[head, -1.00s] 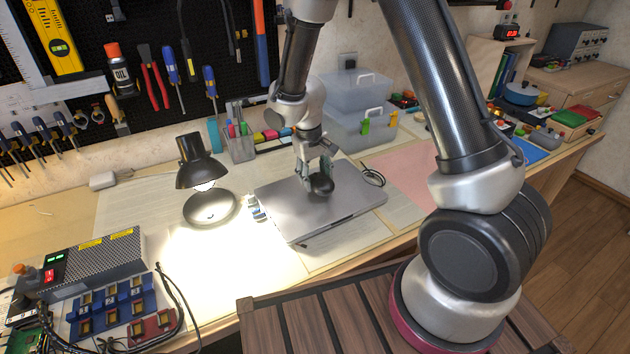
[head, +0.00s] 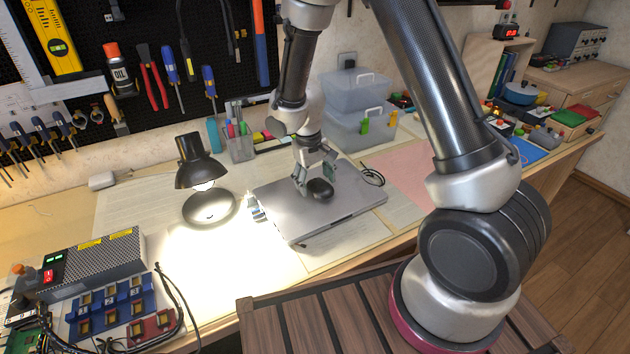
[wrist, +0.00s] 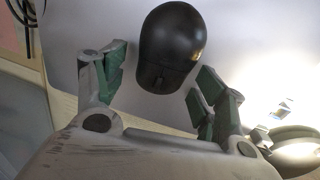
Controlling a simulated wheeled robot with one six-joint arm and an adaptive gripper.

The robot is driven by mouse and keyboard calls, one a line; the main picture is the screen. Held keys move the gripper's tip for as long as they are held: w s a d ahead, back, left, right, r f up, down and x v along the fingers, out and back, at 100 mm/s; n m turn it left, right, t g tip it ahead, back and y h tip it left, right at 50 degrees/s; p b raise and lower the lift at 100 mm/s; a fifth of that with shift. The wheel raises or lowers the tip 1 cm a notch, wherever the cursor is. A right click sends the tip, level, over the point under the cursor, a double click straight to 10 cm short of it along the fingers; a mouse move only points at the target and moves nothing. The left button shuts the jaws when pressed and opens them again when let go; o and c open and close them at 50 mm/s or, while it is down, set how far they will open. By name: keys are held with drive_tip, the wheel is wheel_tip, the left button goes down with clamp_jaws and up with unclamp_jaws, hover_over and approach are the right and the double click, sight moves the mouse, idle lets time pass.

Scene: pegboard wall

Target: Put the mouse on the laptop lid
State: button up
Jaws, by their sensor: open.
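The black mouse (head: 320,189) rests on the closed grey laptop lid (head: 345,206), near its middle, in the head view. In the wrist view the mouse (wrist: 171,47) lies just beyond and partly between my fingertips. My gripper (head: 315,182) is directly over the lid with its fingers apart. In the wrist view my gripper (wrist: 157,88) shows green-padded fingers on either side of the mouse's near end, with gaps on both sides, so it holds nothing.
A lit desk lamp (head: 207,180) stands left of the laptop. Clear plastic boxes (head: 358,115) and a pen holder (head: 239,146) stand behind it. A coiled black cable (head: 372,176) lies at the laptop's right corner. Papers cover the bench around it.

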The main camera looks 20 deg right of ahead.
sight(311, 183)
wheel_tip(311, 183, up, 12)
drive_tip(key=a, duration=0.1)
drive_tip(key=s+d+r+m+t, duration=0.1)
drive_tip(key=s+d+r, duration=0.45)
drive_tip(key=r, duration=0.35)
drive_tip(key=s+d+r+t, duration=0.1)
drive_tip(key=s+d+r, duration=0.2)
drive_tip(key=s, duration=0.3)
drive_tip(key=s+d+r+m+t+y, duration=0.1)
drive_tip(key=s+d+r, duration=0.2)
drive_tip(key=s, duration=0.3)
drive_tip(key=s+d+r+m, duration=0.1)
drive_tip(key=s+d+r, duration=0.2)
drive_tip(key=s+d, duration=0.2)
drive_tip(key=shift+s+r+t, duration=0.3)
drive_tip(key=shift+s+t, duration=0.1)
drive_tip(key=shift+s, duration=0.65)
drive_tip(key=shift+c, duration=0.5)
